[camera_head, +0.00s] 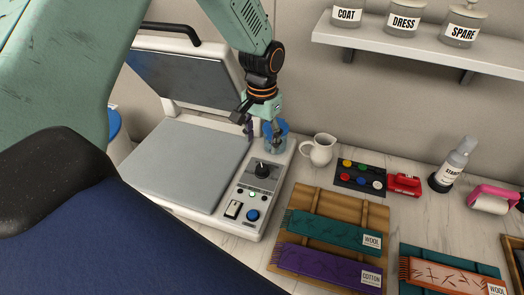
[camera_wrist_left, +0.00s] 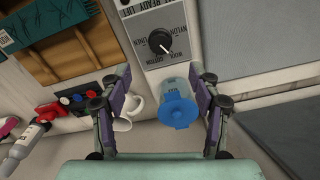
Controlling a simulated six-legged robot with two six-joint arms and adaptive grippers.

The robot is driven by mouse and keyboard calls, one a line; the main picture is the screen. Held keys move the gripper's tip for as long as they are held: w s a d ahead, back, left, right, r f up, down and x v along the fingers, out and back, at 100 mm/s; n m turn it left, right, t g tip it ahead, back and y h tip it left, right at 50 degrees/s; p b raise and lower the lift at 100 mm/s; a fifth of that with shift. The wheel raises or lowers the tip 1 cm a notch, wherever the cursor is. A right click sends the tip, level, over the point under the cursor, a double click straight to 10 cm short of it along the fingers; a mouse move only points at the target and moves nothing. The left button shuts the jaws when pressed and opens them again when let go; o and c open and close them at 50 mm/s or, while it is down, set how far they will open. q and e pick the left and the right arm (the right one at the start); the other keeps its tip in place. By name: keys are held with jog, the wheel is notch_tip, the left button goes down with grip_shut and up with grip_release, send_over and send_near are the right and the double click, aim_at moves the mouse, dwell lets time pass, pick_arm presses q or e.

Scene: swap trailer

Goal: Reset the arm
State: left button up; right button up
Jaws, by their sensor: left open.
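My left gripper (camera_head: 262,133) hangs over the rear end of the press's control panel (camera_head: 262,172). It is open, with its two fingers apart in the left wrist view (camera_wrist_left: 160,115). A clear container with a blue lid (camera_wrist_left: 178,108) stands between or just beyond the fingers there; I cannot tell whether they touch it. The container shows partly behind a finger in the head view (camera_head: 277,137). The fabric press (camera_head: 185,165) has its upper plate (camera_head: 185,75) raised and its lower plate bare. Its black dial (camera_head: 263,170) shows also in the wrist view (camera_wrist_left: 160,40). My right gripper is not in view.
A white jug (camera_head: 319,150) stands right of the press. A tray of coloured buttons (camera_head: 359,178), a red stapler-like tool (camera_head: 404,184) and a spray bottle (camera_head: 455,165) lie or stand further right. A wooden rack (camera_head: 309,203) holds fabric swatches. A shelf (camera_head: 400,43) with jars hangs above.

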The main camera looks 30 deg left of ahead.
pick_arm(q)
jog(key=shift+w+r, duration=0.1)
jog(key=shift+r, duration=0.65)
jog(key=shift+f, duration=0.1)
